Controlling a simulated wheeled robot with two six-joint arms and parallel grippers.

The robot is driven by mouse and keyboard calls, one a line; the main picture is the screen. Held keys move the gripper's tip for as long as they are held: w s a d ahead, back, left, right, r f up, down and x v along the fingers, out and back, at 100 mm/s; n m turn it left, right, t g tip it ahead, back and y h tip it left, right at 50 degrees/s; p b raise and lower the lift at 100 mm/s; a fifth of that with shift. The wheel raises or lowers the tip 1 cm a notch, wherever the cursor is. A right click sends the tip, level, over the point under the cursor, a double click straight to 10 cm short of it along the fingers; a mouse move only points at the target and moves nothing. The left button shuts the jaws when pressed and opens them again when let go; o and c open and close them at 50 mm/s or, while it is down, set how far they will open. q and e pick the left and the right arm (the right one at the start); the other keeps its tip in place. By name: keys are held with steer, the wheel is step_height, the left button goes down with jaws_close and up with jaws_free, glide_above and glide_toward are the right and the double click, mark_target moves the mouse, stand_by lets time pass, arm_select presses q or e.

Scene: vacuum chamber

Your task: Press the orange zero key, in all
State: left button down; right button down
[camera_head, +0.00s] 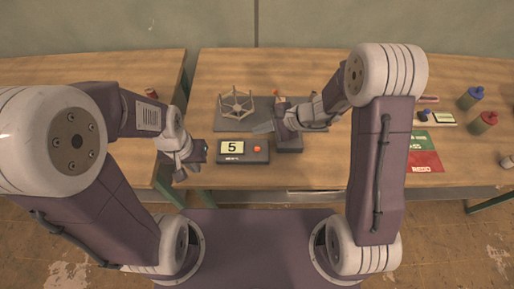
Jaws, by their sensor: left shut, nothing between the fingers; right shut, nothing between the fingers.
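The orange zero key (257,149) sits on the right part of a dark counter box (231,158) on the table. The box's white display reads 5. My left gripper (190,162) is shut and empty, left of the box and apart from the key.
A wire-frame fixture (236,103) stands on a dark plate behind the box. A dark block (289,144) is right of the key. Bare wood lies between.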

steer(key=b, duration=0.5)
glide_above(260, 149)
step_height(260, 149, down, 8)
steer(key=shift+r, duration=0.2)
steer(key=shift+f+b, duration=0.35)
steer(key=shift+b, duration=0.3)
stand_by(0.9)
steer(key=shift+f+b, duration=0.4)
steer(key=shift+b, duration=0.25)
steer(key=shift+f+b, duration=0.45)
steer(key=shift+b, duration=0.1)
stand_by(0.4)
steer(key=shift+r, duration=0.1)
steer(key=shift+r+p, duration=0.55)
steer(key=shift+r, duration=0.25)
